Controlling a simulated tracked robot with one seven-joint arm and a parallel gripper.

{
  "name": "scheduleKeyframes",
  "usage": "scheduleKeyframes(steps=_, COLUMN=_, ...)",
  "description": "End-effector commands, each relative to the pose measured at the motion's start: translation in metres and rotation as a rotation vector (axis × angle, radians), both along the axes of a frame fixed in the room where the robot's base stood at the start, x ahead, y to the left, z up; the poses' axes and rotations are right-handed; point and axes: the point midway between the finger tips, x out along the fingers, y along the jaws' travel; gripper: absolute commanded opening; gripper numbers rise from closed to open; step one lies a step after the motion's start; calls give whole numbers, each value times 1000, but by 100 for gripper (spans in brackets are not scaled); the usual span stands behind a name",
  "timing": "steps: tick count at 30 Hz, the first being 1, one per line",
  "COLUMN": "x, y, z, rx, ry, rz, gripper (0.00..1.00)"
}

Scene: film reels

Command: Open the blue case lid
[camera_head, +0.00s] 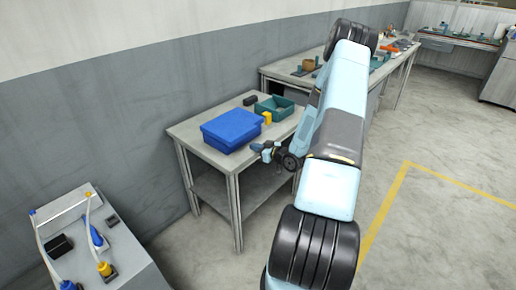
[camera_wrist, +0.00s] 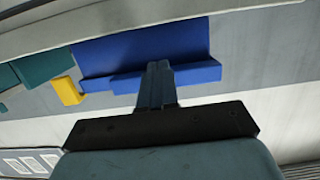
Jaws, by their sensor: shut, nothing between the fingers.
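The blue case (camera_head: 231,130) sits on the small grey table against the wall, and its lid looks shut. In the wrist view the case (camera_wrist: 200,40) spans the upper middle, with a darker face above a brighter blue strip. My gripper (camera_head: 257,147) is at the table's front edge, just right of the case. In the wrist view its fingers (camera_wrist: 158,68) are together and empty, and their tips overlap the case's lower edge. I cannot tell whether they touch it. The part of the case behind the fingers is hidden.
A yellow block (camera_head: 267,117) stands right of the case, beside a green bin (camera_head: 275,107). A small dark object (camera_head: 250,100) lies behind them. A longer workbench (camera_head: 290,75) stands further back. The wall is close behind the table (camera_head: 185,131); open floor lies in front.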

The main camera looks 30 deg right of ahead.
Motion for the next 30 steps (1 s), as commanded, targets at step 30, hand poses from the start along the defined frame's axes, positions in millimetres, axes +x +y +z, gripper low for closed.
scheduleKeyframes(steps=30, x=31, y=12, z=0, rx=0, ry=0, rz=0, gripper=0)
